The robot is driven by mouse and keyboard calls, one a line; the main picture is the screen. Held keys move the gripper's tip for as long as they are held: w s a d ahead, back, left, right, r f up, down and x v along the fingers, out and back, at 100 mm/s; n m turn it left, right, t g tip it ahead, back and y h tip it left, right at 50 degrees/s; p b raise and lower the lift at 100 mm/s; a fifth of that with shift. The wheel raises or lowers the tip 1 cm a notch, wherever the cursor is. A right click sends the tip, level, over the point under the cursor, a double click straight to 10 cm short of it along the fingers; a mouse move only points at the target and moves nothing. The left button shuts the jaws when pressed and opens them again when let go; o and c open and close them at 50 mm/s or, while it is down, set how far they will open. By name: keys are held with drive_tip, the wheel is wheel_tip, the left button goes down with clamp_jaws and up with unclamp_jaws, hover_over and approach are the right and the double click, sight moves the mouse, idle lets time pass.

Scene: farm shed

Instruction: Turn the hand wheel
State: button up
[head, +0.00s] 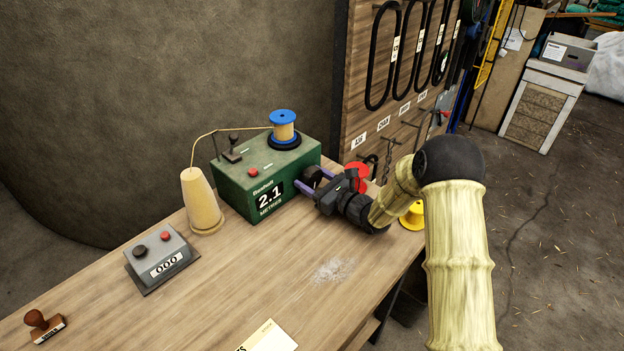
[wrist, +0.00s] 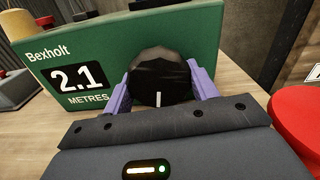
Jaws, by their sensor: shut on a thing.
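The green Bexholt box (head: 231,187) stands on the workbench, its display reading 2.1 metres. In the wrist view the hand wheel is a dark, faceted round knob (wrist: 160,72) with a white mark, at the box's front face (wrist: 52,58). The white mark points down in that view. My gripper (wrist: 161,86) is shut on the hand wheel, one purple finger at each side. In the head view my gripper (head: 307,184) reaches in from the right and partly hides the wheel. A blue-flanged spool (head: 284,128) sits on top, with cord running to a tan cone (head: 200,203).
A grey counter box reading 000 (head: 163,257) and a stamp (head: 43,325) stand to the left on the workbench (head: 240,285). A red round object (head: 357,171) and a yellow spool (head: 413,216) are close to my arm. Black loops (head: 378,62) hang behind.

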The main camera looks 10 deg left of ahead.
drive_tip(key=shift+d+m, duration=0.1)
drive_tip(key=shift+m, duration=0.2)
drive_tip(key=m+p, duration=0.1)
drive_tip(key=m, duration=0.2)
drive_tip(key=shift+r, duration=0.15)
drive_tip(key=m+p, duration=0.3)
drive_tip(key=m, duration=0.1)
drive_tip(key=shift+r+m, duration=0.15)
drive_tip(key=shift+m, duration=0.25)
drive_tip(key=m+p, duration=0.4)
drive_tip(key=shift+m, duration=0.3)
drive_tip(key=shift+m+p, duration=1.2)
drive_tip(key=shift+m, duration=0.3)
drive_tip(key=o, duration=1)
drive_tip(key=shift+s, duration=0.1)
